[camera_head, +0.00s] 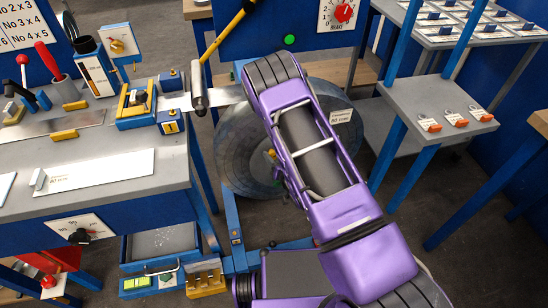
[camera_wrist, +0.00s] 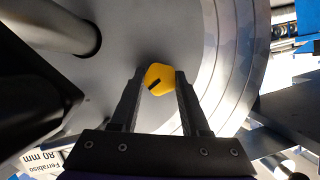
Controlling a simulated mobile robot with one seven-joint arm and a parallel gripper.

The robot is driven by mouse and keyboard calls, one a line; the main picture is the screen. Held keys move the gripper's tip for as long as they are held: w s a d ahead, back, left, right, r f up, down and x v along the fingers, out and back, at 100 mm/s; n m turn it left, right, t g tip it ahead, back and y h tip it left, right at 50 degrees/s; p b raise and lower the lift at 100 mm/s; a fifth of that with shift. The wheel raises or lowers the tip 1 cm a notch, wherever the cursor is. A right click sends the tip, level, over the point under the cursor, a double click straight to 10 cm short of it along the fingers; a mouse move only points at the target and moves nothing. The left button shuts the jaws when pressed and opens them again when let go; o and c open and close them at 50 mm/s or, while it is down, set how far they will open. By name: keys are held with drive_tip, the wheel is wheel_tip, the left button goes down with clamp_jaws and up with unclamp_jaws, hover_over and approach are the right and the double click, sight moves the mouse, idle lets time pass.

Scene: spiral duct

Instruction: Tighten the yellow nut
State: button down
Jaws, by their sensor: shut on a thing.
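The yellow nut (camera_wrist: 159,79) sits between my fingertips in the wrist view, in front of the large grey disc. It has a dark slot-like mark on its face. My gripper (camera_wrist: 157,88) is shut on it, one finger on each side. In the head view a small yellow bit of the nut (camera_head: 272,154) shows at the left edge of my purple arm, near the middle of the grey disc (camera_head: 236,150). My arm hides the gripper and much of the disc there.
A blue-framed workbench (camera_head: 120,205) with tools stands at the left. Shelves with orange-tagged padlock-like items (camera_head: 430,124) stand at the right. A label (camera_wrist: 45,157) shows at the lower left of the wrist view.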

drive_tip(key=shift+c, duration=1.9)
unclamp_jaws()
drive_tip(key=p+v, duration=0.1)
drive_tip(key=v, duration=1.6)
drive_tip(key=shift+s+d, duration=0.15)
